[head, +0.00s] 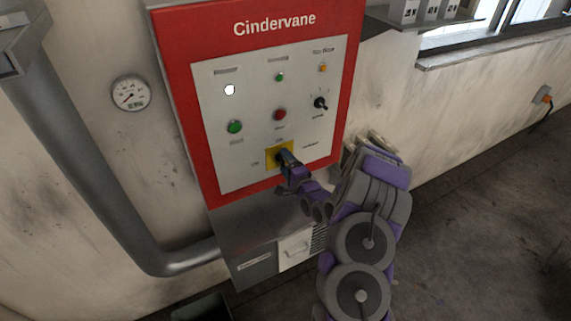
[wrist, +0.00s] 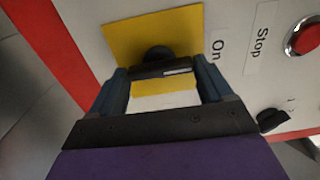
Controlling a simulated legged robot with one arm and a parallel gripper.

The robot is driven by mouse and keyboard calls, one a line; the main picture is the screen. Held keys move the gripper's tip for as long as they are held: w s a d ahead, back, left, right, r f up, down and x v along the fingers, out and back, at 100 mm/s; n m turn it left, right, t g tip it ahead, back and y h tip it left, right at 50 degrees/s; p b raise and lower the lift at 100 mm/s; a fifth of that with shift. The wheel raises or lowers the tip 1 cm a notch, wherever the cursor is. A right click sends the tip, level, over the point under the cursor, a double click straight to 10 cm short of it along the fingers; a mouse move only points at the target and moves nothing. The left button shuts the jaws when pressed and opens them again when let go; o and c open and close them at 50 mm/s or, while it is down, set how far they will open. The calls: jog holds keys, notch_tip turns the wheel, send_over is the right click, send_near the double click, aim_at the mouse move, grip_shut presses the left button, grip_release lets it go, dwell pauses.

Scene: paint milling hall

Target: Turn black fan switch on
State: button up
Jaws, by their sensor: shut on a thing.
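A red-framed panel marked "Cindervane" (head: 274,25) is on the wall. Low on its pale face is a yellow plate (head: 271,160) with a black rotary switch, mostly hidden by my gripper (head: 288,162) in the head view. In the wrist view, the black switch (wrist: 158,54) stands out from the yellow plate (wrist: 140,34), and its dark handle with a white mark lies between the fingers of my gripper (wrist: 165,76). My gripper is shut on this handle. An "On" label (wrist: 217,48) is beside the plate. A second, smaller black knob (head: 320,103) is at the panel's upper right.
A green button (head: 235,127) and a red button (head: 280,115) sit above the yellow plate. The red one, labelled "Stop", also shows in the wrist view (wrist: 303,40). A thick grey pipe (head: 95,165) and a gauge (head: 130,93) are left. Open floor (head: 480,200) lies right.

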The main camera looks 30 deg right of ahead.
jog(key=shift+f, duration=0.25)
jog(key=o, duration=1)
jog(key=shift+d+r, duration=0.1)
jog(key=shift+d, duration=0.15)
jog(key=shift+c, duration=0.2)
jog(key=s+p, duration=0.1)
jog(key=s, duration=1.6)
jog(key=shift+s+d+p, duration=0.2)
jog(key=shift+d+p, duration=0.1)
jog(key=shift+d, duration=0.05)
